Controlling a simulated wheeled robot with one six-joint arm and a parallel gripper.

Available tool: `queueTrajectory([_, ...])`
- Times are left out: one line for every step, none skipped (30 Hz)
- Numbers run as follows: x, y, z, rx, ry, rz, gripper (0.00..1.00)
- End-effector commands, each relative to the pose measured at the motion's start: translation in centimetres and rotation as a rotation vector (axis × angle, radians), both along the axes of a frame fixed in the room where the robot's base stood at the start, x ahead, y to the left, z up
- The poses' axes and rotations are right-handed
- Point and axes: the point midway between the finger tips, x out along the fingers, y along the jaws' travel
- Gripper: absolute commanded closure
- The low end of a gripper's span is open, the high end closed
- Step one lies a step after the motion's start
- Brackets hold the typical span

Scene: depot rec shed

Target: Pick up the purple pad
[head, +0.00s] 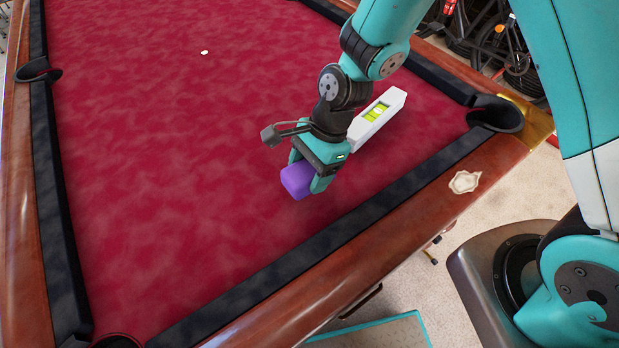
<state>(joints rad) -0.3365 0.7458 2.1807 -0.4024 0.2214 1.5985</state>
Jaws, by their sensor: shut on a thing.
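The purple pad (298,180) is a small rounded block in the head view, over the red cloth of the pool table (170,180). My gripper (312,178) is shut on it, with the teal fingers on either side of the pad. The fingers and wrist hide part of the pad. I cannot tell whether the pad touches the cloth or is held just above it.
A white level with a yellow-green vial (377,115) lies on the cloth just behind my gripper. Dark cushions and wooden rails edge the table. The left and front cloth is clear.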

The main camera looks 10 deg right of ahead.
Motion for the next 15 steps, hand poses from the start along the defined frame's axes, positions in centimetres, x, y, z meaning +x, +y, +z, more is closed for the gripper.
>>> queueTrajectory([0.2, 0.1, 1.7, 0.003, -0.008, 0.000, 0.64])
queueTrajectory([0.1, 0.1, 2.7, 0.003, -0.008, 0.000, 0.64])
queueTrajectory([0.2, 0.1, 4.1, 0.004, -0.009, 0.000, 0.64])
queueTrajectory([0.2, 0.1, 5.0, 0.004, -0.009, -0.001, 0.64])
queueTrajectory([0.1, 0.0, 6.0, 0.003, -0.009, 0.000, 0.64])
queueTrajectory([0.2, 0.0, 7.3, 0.003, -0.009, -0.001, 0.64])
queueTrajectory([0.2, 0.0, 8.2, 0.002, -0.008, 0.000, 0.64])
queueTrajectory([0.1, 0.0, 9.0, 0.002, -0.008, 0.000, 0.64])
queueTrajectory([0.1, 0.0, 10.2, 0.003, -0.007, 0.000, 0.64])
queueTrajectory([0.1, 0.0, 11.0, 0.003, -0.007, 0.000, 0.64])
queueTrajectory([0.1, 0.0, 11.7, 0.002, -0.007, 0.000, 0.64])
queueTrajectory([0.1, 0.0, 12.6, 0.002, -0.006, 0.000, 0.64])
queueTrajectory([0.1, 0.0, 13.3, 0.002, -0.007, -0.001, 0.64])
queueTrajectory([0.1, 0.0, 13.8, 0.001, -0.005, 0.000, 0.64])
queueTrajectory([0.1, 0.0, 14.5, 0.002, -0.005, 0.000, 0.64])
